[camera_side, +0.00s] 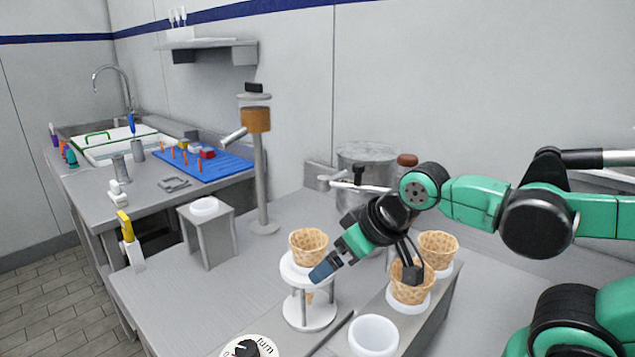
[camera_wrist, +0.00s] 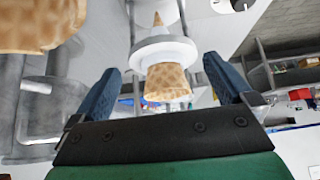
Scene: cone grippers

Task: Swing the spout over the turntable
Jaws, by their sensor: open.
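A metal spout tube (camera_side: 345,186) with a black handle sticks out to the left from the big metal vat (camera_side: 367,154). A white two-tier round stand (camera_side: 310,318), which looks like the turntable, holds a waffle cone (camera_side: 308,243) upright in its top ring. The spout's tip is behind and above this cone, not clearly over it. My gripper (camera_side: 325,271) points down-left, its blue fingers just right of the stand. In the wrist view my gripper (camera_wrist: 161,68) is open, with the cone (camera_wrist: 167,82) and its white ring between and beyond the fingers.
Two cones (camera_side: 411,289) (camera_side: 438,247) stand in a holder right of the stand, below my wrist; a white cup (camera_side: 374,336) is at its front. A "turn" knob (camera_side: 250,347) is at the front. A pole dispenser (camera_side: 256,118) stands at the back left.

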